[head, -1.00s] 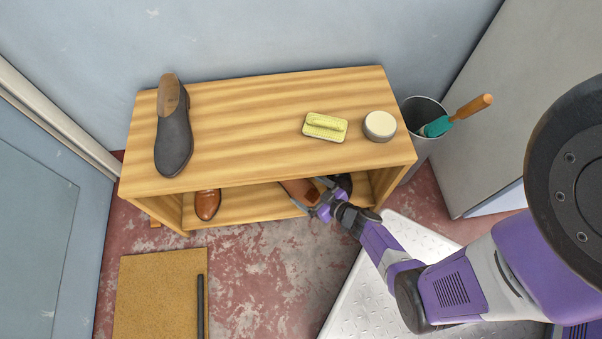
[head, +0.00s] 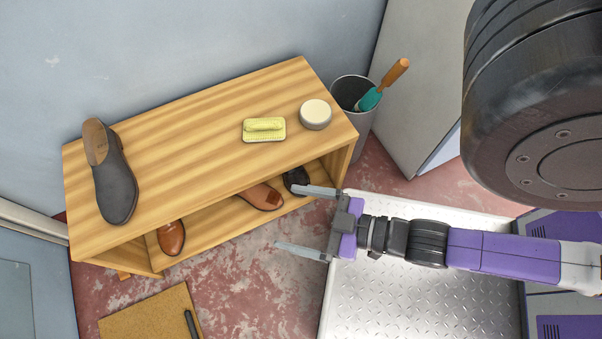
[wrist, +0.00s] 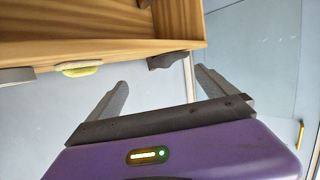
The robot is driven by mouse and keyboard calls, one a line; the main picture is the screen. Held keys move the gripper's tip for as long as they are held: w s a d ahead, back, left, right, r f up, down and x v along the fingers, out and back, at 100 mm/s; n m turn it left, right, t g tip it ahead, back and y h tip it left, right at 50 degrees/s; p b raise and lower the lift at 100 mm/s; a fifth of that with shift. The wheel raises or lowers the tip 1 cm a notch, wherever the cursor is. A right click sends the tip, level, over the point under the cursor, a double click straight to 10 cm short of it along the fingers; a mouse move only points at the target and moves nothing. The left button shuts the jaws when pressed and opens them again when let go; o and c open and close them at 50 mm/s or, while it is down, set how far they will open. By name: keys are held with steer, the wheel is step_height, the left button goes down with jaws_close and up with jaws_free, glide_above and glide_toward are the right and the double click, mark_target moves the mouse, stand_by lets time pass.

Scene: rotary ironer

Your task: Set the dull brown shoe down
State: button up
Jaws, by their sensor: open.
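My gripper (head: 297,219) is open and empty, in front of the rack's right end and apart from the shoe. In the wrist view, my open fingers (wrist: 160,95) have nothing between them. I cannot make out the brown shoe in that view.
A glossy tan shoe (head: 171,237) and a black shoe (head: 296,180) share the lower shelf. A bin (head: 350,95) stands right; a cork mat (head: 150,315) lies in front.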

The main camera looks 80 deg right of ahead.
step_height(320, 180, up, 9)
steer(key=s+a+y, duration=0.1)
steer(key=a, duration=0.1)
steer(key=shift+f, duration=0.15)
steer(key=shift+s, duration=0.1)
step_height(320, 180, up, 30)
steer(key=p, duration=2.9)
steer(key=shift+f+p, duration=0.25)
steer(key=shift+p, duration=0.05)
